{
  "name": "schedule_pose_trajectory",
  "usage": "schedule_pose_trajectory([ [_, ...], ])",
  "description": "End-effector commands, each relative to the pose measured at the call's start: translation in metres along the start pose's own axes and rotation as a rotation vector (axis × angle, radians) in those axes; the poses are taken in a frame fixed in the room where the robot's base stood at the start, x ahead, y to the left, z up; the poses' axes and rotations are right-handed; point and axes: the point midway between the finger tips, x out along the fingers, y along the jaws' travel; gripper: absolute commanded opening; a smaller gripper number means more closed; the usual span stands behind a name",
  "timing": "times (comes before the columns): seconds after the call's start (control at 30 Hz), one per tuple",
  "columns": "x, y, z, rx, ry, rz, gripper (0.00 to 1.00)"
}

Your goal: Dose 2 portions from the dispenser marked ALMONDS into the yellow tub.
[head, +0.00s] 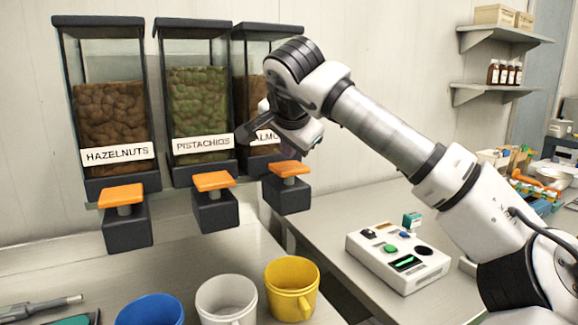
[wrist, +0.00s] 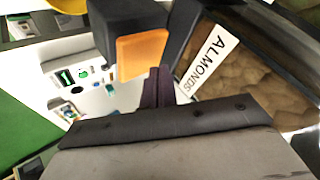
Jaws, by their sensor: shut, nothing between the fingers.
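The ALMONDS dispenser (head: 258,88) is the rightmost of three, its label partly hidden behind my arm in the head view. Its orange lever (head: 289,169) sits on a dark block under the bin. In the wrist view the ALMONDS label (wrist: 209,62) and the orange lever (wrist: 142,54) show close to my fingers. My gripper (wrist: 158,88) is shut and empty, in front of the dispenser and above lever height in the head view. Whether it touches anything I cannot tell. The yellow tub (head: 292,290) stands upright on the counter, below the ALMONDS dispenser; its bottom is hidden.
The HAZELNUTS (head: 112,120) and PISTACHIOS (head: 198,115) dispensers hang to the left. A white tub (head: 227,300) and a blue tub (head: 150,310) stand left of the yellow one. A white button box (head: 398,258) lies on the right counter. Shelves (head: 500,38) are at the back right.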

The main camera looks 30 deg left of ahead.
Motion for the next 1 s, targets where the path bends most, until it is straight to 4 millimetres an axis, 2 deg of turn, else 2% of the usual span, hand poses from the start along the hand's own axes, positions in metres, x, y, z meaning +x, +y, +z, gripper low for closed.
schedule_pose_trajectory([
  [1.0,0.006,0.0044,0.0044,-0.001,0.0,0.0,0.0],
])
